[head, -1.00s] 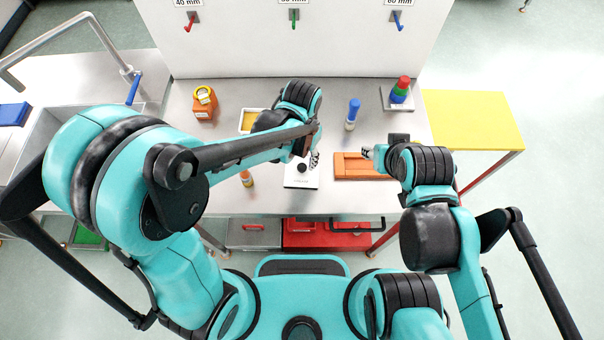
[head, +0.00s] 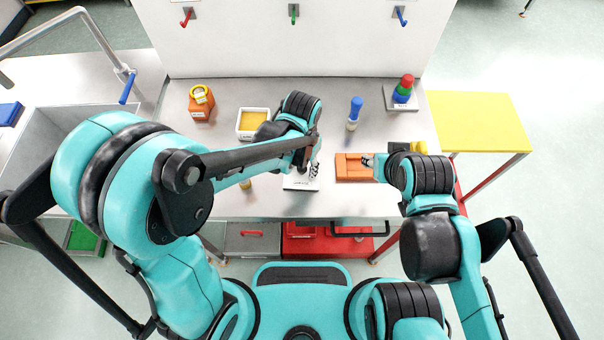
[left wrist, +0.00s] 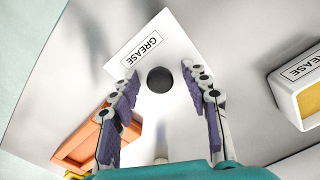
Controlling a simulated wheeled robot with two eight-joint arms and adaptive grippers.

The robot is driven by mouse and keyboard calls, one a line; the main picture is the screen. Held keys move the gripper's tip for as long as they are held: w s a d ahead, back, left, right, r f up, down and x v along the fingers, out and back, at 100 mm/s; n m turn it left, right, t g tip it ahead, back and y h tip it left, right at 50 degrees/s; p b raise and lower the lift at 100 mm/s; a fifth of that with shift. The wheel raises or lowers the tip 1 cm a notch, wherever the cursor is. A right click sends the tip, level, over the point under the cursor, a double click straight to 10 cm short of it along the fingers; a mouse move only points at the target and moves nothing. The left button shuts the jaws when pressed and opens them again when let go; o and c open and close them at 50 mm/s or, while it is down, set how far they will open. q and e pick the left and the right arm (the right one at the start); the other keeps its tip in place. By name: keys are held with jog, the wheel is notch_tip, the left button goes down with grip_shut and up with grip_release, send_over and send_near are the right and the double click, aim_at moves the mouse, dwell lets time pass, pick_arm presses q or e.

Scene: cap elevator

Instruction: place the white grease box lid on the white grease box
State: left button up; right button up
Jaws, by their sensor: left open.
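The white grease box lid (head: 296,185) lies flat on the table, below the left gripper in the head view. In the left wrist view the lid (left wrist: 185,52) shows a GREASE label and a round black knob (left wrist: 160,80). My left gripper (head: 314,170) is open; in the wrist view its fingertips (left wrist: 160,76) are apart on either side of the knob. Whether they touch it I cannot tell. The white grease box (head: 240,134), open with yellow grease inside, stands behind and left of the lid; it also shows in the wrist view (left wrist: 283,98). My right gripper (head: 367,160) is over the orange tray.
The orange tray (head: 352,169) lies right of the lid. A blue-topped bottle (head: 355,109) stands behind it. An orange container (head: 201,105) is at the left, and stacked colored pieces (head: 404,89) are at the back right. Table between box and bottle is partly clear.

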aim_at(302, 167)
pick_arm(q)
grip_shut()
jog(key=shift+r, duration=0.1)
